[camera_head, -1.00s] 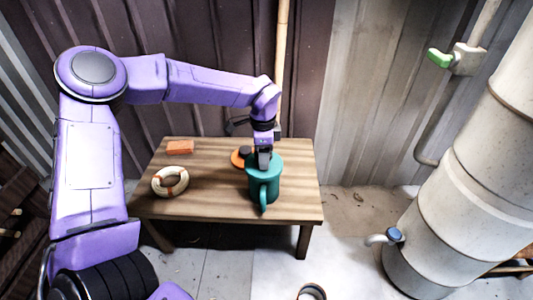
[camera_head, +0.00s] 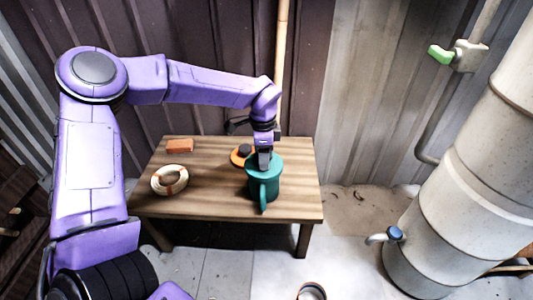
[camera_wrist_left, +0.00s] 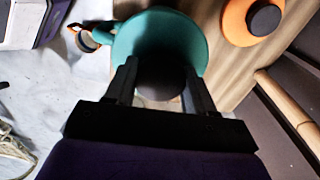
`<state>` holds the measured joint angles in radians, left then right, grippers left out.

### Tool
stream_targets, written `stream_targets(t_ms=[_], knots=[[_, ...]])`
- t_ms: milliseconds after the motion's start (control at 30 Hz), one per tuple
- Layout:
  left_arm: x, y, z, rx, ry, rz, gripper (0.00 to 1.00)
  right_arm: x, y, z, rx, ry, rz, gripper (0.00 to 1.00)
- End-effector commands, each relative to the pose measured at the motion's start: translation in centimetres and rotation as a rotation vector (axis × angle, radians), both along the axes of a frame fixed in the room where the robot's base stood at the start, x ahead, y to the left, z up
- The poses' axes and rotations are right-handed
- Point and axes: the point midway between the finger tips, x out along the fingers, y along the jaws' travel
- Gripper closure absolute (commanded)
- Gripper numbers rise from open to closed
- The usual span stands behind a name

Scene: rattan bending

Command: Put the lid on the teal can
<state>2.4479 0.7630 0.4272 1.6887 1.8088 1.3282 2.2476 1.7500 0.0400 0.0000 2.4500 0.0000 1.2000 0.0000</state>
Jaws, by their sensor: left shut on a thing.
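The teal can (camera_head: 264,187) stands upright on the wooden table, its handle toward the front. The handle also shows in the left wrist view (camera_wrist_left: 92,27). My left gripper (camera_head: 264,164) points straight down over the can's top. In the left wrist view its fingers (camera_wrist_left: 160,82) are shut on the dark knob of a teal lid (camera_wrist_left: 160,28). The lid appears level and over the can's mouth. I cannot tell whether it is fully seated, as the lid hides the rim. My right gripper is not in view.
An orange disc with a black knob (camera_head: 238,159) lies behind and left of the can. A cream ring (camera_head: 169,180) and an orange block (camera_head: 179,146) lie on the table's left. The table (camera_head: 215,205) is clear at front. A bamboo pole (camera_head: 281,60) stands behind.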

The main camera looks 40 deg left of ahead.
Motion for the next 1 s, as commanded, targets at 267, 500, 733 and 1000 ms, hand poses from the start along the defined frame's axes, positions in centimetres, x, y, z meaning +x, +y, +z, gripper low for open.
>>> stream_targets(t_ms=[267, 500, 733, 1000], knots=[[0.01, -0.01, -0.39, 0.000, 0.000, 0.000, 0.81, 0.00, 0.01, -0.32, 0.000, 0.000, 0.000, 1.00], [0.01, -0.01, -0.67, 0.000, 0.000, 0.000, 0.81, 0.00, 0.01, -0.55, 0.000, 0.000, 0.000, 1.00], [0.01, -0.01, -0.60, 0.000, 0.000, 0.000, 0.36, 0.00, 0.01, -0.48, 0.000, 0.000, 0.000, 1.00], [0.00, 0.00, -0.60, 0.000, 0.000, 0.000, 0.16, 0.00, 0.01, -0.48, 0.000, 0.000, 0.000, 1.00]])
